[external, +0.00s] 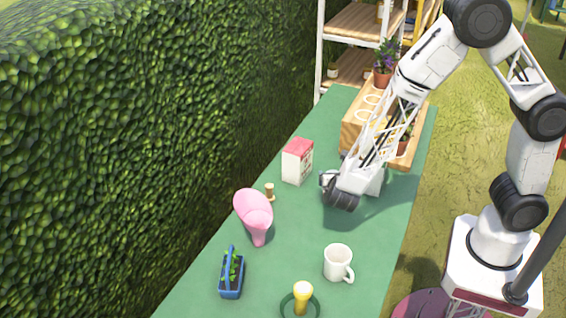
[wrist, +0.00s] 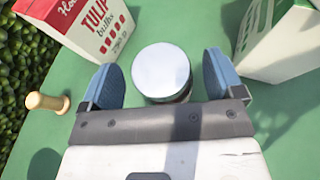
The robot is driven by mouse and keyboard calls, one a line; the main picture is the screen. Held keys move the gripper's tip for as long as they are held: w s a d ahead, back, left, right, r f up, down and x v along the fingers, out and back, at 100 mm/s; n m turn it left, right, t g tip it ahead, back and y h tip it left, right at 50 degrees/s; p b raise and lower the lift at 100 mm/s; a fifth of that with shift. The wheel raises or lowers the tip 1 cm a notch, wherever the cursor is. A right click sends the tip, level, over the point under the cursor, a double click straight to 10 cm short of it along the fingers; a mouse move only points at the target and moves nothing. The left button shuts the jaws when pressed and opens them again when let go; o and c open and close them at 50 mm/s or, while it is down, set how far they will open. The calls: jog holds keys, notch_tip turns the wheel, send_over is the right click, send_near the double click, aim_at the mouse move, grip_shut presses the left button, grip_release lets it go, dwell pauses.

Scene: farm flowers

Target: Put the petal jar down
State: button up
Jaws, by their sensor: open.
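The petal jar (wrist: 162,72) shows in the wrist view as a round silver lid with a darker side below it. It appears upright on the green table. My gripper (wrist: 160,64) is open, with one blue finger pad on each side of the jar. A narrow gap shows between each pad and the lid. In the external view my gripper (external: 327,181) is low over the middle of the table, and the jar is mostly hidden there by the wrist. The jar's base is hidden in both views.
A red-and-white tulip bulb box (external: 297,161) stands left of my gripper, with a wooden peg (external: 269,192) nearby. A white-and-green container (wrist: 277,42) is close on the right. A pink vase (external: 254,213), white mug (external: 338,262) and blue planter (external: 231,277) stand nearer the camera.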

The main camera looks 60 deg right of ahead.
jog(key=v, duration=1)
jog(key=shift+s+a, duration=0.15)
jog(key=shift+a, duration=0.1)
dwell(0.7)
jog(key=s+d+r+m+g+y, duration=0.65)
jog(key=s+d+r+m, duration=0.75)
jog(key=s+r+m, duration=0.35)
jog(key=s+r+m+t+y, duration=0.3)
jog(key=s+r+m+y, duration=0.2)
jog(key=s, duration=0.4)
notch_tip(320, 180, up, 2)
jog(key=shift+r+m, duration=0.15)
jog(key=shift+m, duration=0.3)
